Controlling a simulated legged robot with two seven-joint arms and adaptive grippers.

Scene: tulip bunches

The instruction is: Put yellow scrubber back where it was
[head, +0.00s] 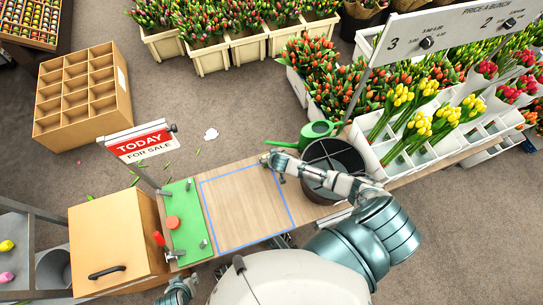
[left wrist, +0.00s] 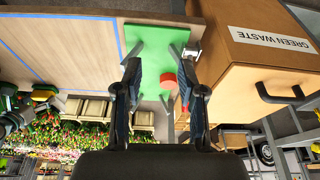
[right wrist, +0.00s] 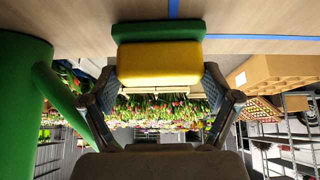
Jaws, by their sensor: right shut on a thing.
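The yellow scrubber (right wrist: 158,62), a yellow block with a green pad, is between the fingers of my right gripper (right wrist: 160,82) in the right wrist view. That gripper is shut on it. The green pad side faces the wooden bench top (right wrist: 255,22); I cannot tell whether it touches. In the head view my right gripper (head: 270,160) is at the far edge of the bench, near the blue outline's far right corner, and the scrubber is mostly hidden. My left gripper (left wrist: 163,88) is open and empty, its fingers framing the green board from a distance.
A green watering can (head: 312,133) and a dark bucket (head: 335,158) stand right of my right gripper. The blue-outlined area (head: 245,208) is clear. The green board (head: 185,222) holds a red disc (head: 172,223). A green waste box (head: 118,240) stands at left.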

